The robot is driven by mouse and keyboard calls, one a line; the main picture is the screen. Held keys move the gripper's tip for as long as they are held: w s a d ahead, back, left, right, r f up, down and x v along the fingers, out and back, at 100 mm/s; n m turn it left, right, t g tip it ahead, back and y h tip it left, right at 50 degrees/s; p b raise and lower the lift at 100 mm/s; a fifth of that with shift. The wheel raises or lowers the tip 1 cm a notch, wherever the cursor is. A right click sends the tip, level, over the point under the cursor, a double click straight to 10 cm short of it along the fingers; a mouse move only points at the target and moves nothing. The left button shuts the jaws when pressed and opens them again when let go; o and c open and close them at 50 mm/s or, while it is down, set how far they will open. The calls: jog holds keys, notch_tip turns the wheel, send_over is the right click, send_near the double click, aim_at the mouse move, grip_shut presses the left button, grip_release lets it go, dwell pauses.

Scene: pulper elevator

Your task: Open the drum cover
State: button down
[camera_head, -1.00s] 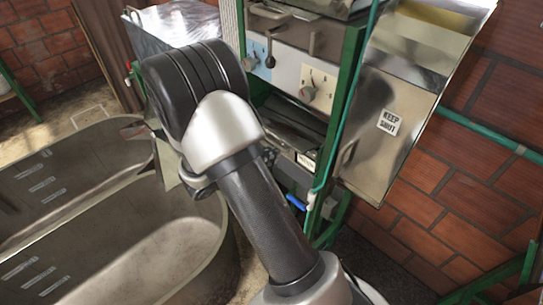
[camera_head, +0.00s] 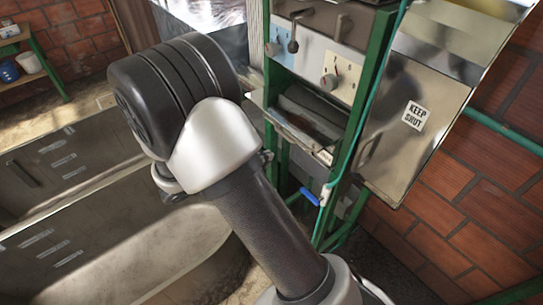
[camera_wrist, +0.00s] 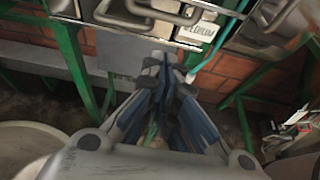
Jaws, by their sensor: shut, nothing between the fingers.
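A shiny sheet-metal cover (camera_head: 408,120) marked KEEP SHUT is on the right side of the green-framed machine. It has a handle near its left edge and looks closed. I cannot tell for sure that it is the drum cover. In the wrist view a metal panel with a handle (camera_wrist: 268,22) shows at the upper right. My gripper (camera_wrist: 168,62) is shut and empty, pointing at the machine's lower front, apart from the handles as far as I can tell.
The machine's green frame (camera_head: 379,75) has a control plate with a knob (camera_head: 329,82) and a blue-handled valve (camera_head: 310,196). A large metal trough (camera_head: 100,245) lies at the left. A brick wall (camera_head: 490,215) stands close behind at the right.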

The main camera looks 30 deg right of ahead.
jog(key=shift+a+r, duration=0.15)
jog(key=shift+a, duration=0.25)
